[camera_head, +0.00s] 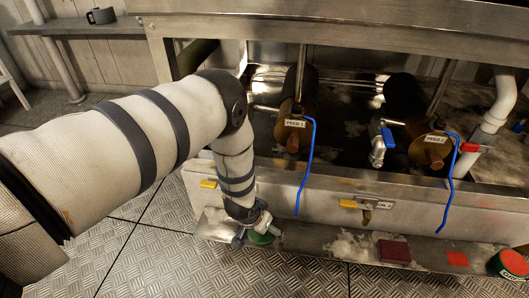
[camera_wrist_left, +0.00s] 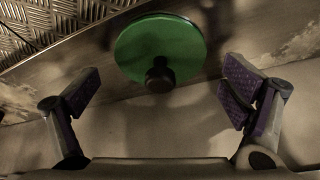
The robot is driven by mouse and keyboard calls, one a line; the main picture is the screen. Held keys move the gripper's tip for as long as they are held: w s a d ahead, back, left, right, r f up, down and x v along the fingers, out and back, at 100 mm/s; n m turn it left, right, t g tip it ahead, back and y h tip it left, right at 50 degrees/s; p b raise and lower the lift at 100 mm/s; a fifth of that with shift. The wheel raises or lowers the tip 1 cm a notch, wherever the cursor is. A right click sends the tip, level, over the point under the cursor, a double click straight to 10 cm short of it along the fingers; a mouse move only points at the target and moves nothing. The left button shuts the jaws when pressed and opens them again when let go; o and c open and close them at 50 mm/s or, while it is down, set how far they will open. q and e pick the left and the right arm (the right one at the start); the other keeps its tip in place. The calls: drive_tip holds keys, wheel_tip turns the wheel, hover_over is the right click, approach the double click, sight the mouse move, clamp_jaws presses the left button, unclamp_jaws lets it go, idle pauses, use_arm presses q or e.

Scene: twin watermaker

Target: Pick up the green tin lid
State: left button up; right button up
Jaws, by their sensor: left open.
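The green tin lid (camera_wrist_left: 158,42) is a round green disc with a dark knob at its centre. It lies on the metal ledge, and in the head view only part of it (camera_head: 262,238) shows beside my gripper. My left gripper (camera_head: 247,228) is just above the ledge, close to the lid. In the left wrist view its two purple-padded fingers (camera_wrist_left: 160,95) are spread wide, with the lid ahead of and between them, and nothing is held. I cannot tell whether a finger touches the lid. My right gripper is not in view.
The metal ledge (camera_head: 325,245) also carries a dark red block (camera_head: 394,251), a red patch (camera_head: 457,259) and a red-and-green tin (camera_head: 510,264). Blue hoses (camera_head: 308,165) hang in front of the metal trough, with yellow-handled valves (camera_head: 348,203).

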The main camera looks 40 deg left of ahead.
use_arm(q)
drive_tip(key=shift+r, duration=0.1)
drive_tip(key=c, duration=1.6)
drive_tip(key=shift+c, duration=0.2)
